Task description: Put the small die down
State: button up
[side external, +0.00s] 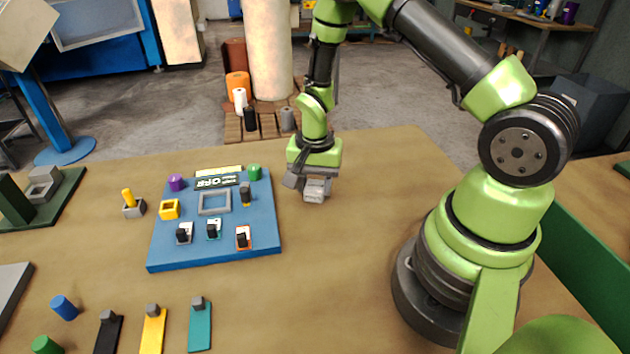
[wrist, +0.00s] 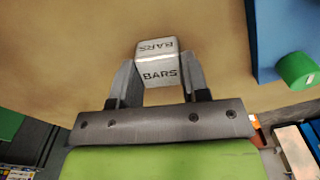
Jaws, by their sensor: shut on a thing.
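The small die is a silvery grey block marked "BARS" on two faces in the wrist view (wrist: 158,70). It sits between the two fingers of my gripper (wrist: 157,82), which is shut on it. In the side external view my gripper (side external: 314,183) points down, with the die (side external: 316,190) at its fingertips. The die is over the bare tan table (side external: 340,240), right of the blue board. I cannot tell whether its underside touches the table.
The blue board (side external: 215,250) stands left of my gripper, carrying a grey square frame (side external: 214,203), a yellow square piece (side external: 169,209), a green knob (side external: 254,173) and several switches. A grey block with a yellow handle (side external: 133,205) stands further left.

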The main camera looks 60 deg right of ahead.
jog(key=o, duration=1)
jog(key=shift+f, duration=0.1)
jog(key=shift+c, duration=0.2)
notch_tip(320, 180, up, 12)
jog(key=r, duration=0.1)
notch_tip(320, 180, up, 7)
jog(key=n+t, duration=0.2)
send_over(315, 186)
jog(key=s+a, duration=0.2)
jog(key=a, duration=0.1)
jog(key=s+a+r+n+t+y, duration=0.2)
jog(key=s+a+r+n+t, duration=0.3)
jog(key=s+r, duration=0.5)
jog(key=s+a+n, duration=0.1)
jog(key=s+n, duration=0.1)
jog(key=shift+s+a+n, duration=0.3)
jog(key=shift+s+a, duration=0.05)
jog(key=shift+a, duration=0.05)
